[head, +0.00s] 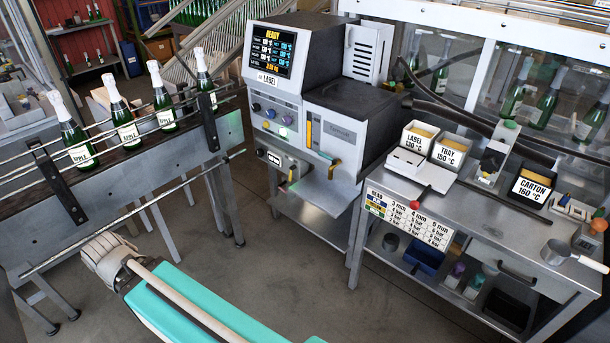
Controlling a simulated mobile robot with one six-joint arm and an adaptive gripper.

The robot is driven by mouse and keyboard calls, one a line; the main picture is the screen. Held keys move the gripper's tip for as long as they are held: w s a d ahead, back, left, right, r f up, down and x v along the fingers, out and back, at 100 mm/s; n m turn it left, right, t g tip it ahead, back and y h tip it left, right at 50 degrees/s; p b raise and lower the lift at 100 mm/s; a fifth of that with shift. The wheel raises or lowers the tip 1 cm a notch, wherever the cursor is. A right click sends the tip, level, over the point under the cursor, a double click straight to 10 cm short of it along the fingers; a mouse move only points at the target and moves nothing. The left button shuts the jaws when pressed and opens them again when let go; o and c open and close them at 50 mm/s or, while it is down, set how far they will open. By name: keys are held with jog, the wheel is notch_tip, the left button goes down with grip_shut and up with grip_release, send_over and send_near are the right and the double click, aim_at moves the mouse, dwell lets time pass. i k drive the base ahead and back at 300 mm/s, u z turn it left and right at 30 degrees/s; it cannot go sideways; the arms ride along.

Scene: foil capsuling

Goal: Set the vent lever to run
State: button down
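The grey machine (352,125) stands in the middle, its screen (276,52) reading READY. A small box (283,166) low on its front carries a dark label and a small lever-like part with coloured marks. An orange-brown handle (335,166) sits to the right of it, beside the nozzle area, and a yellow upright strip (308,132) is above. I cannot tell for sure which of these is the vent lever, and no run mark is readable. A teal link of my arm fills the bottom left, apart from the machine.
Several green bottles with white tops stand on the conveyor (110,165) at left, behind rails. The floor (270,235) before the machine is clear.

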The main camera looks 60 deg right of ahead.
aim_at(294, 166)
jog(key=z, duration=0.2)
jog(key=i, duration=0.55)
jog(key=z, duration=0.95)
jog(key=i, duration=0.65)
jog(key=z, duration=0.4)
jog(key=k, duration=0.9)
jog(key=z, duration=0.15)
jog(key=i, duration=0.65)
